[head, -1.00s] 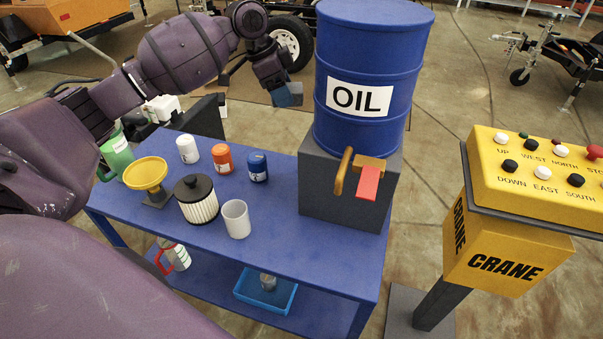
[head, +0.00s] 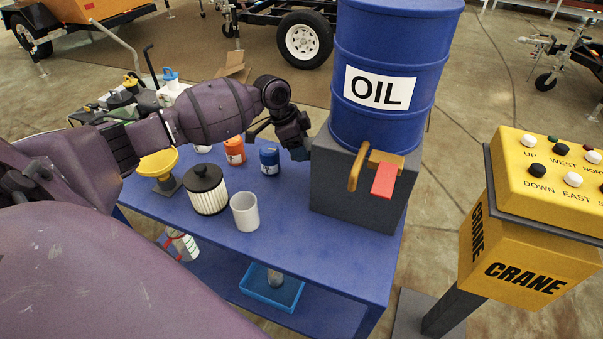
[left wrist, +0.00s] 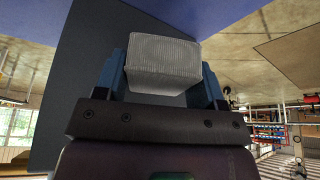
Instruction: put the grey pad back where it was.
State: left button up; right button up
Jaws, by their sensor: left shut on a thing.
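My left gripper (head: 302,150) is beside the left face of the dark grey block under the oil drum, above the blue table. In the left wrist view its two blue fingers (left wrist: 165,75) are shut on the grey pad (left wrist: 163,65), a light grey ribbed block. The pad is hidden in the head view. The dark grey block (head: 350,195) shows behind the fingers in the left wrist view. I cannot tell whether the pad touches anything besides the fingers. My right gripper is not in view.
The blue table (head: 290,255) holds a blue can (head: 270,160), orange can (head: 235,151), ribbed filter (head: 206,190), grey-white cup (head: 245,212) and yellow funnel (head: 157,164). The blue oil drum (head: 390,115) stands on the block. The yellow crane panel (head: 525,235) is at the right.

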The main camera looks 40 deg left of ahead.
aim_at(305, 180)
pick_arm(q)
notch_tip(305, 180, down, 9)
jog(key=shift+f+b, duration=0.2)
jog(key=shift+b, duration=0.5)
jog(key=shift+f, duration=0.25)
jog(key=shift+r, duration=0.1)
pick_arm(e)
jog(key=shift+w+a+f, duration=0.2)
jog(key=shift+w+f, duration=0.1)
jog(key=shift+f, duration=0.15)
pick_arm(q)
jog(key=o, duration=0.9)
jog(key=shift+o, duration=0.5)
jog(key=p+v, duration=0.2)
jog(key=v, duration=1)
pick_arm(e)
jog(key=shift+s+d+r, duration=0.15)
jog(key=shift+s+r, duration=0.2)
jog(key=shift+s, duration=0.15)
